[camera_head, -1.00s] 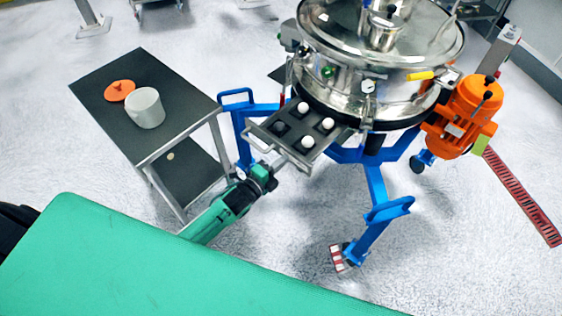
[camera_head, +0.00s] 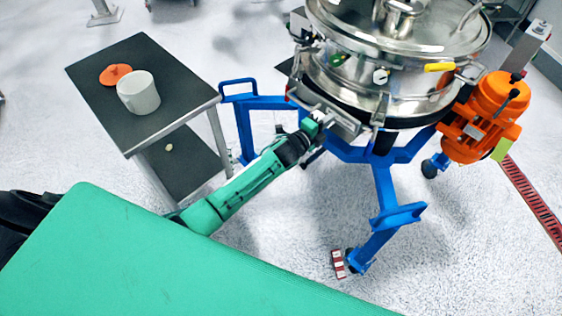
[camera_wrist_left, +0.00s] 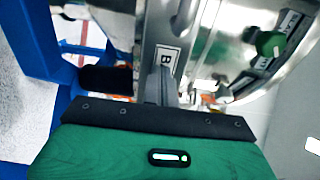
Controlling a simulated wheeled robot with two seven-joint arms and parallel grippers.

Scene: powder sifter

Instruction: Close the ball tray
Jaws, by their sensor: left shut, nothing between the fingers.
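The ball tray (camera_head: 346,127) is in the side of the steel sifter (camera_head: 352,92). Its front panel sits close to the drum wall, and no balls show. My left gripper (camera_head: 318,118) is at the tray's front, with its fingers shut and empty. In the left wrist view, the shut fingers (camera_wrist_left: 161,84) point at the tray front with a "B" label (camera_wrist_left: 167,58). They are at or very near that panel; I cannot tell whether they touch it. My right gripper is out of view.
The sifter stands on a blue frame (camera_head: 385,190) with an orange motor (camera_head: 480,115) at the right. A dark side table (camera_head: 170,75) at the left holds a white cup (camera_head: 138,94) and an orange lid (camera_head: 116,74). A green surface (camera_head: 170,265) fills the lower left.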

